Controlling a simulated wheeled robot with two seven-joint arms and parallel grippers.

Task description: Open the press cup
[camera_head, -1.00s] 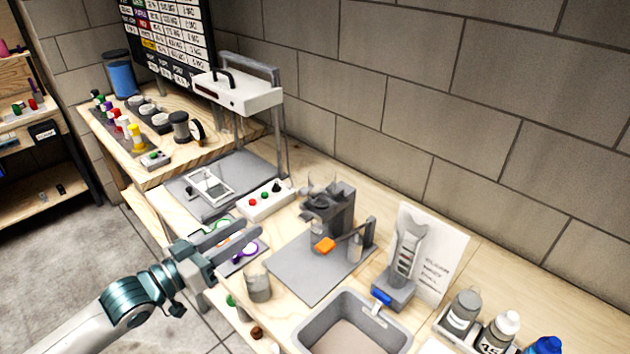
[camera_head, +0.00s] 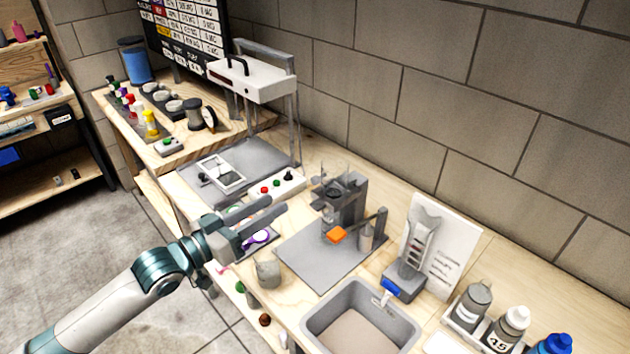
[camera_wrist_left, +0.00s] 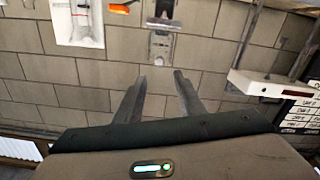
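The likely press cup is the grey press device (camera_head: 343,205) with a clear, glassy part on top, standing at the back of a grey mat (camera_head: 302,252). An orange piece (camera_head: 335,235) is at its front. In the left wrist view the grey device (camera_wrist_left: 160,45) is beyond my fingers, with the orange piece (camera_wrist_left: 119,8) near the top edge. I cannot make out a lid or whether the cup is open. My left gripper (camera_head: 278,205) is open and empty, left of the device and apart from it. My right gripper is not in view.
A grey bin (camera_head: 400,318), a blue-based stand (camera_head: 402,285) and several bottles (camera_head: 507,325) are at the right. A grey cup (camera_head: 268,272) is near the front edge. A white-topped frame (camera_head: 253,78) stands at the back left. A grey post (camera_head: 379,226) stands right of the device.

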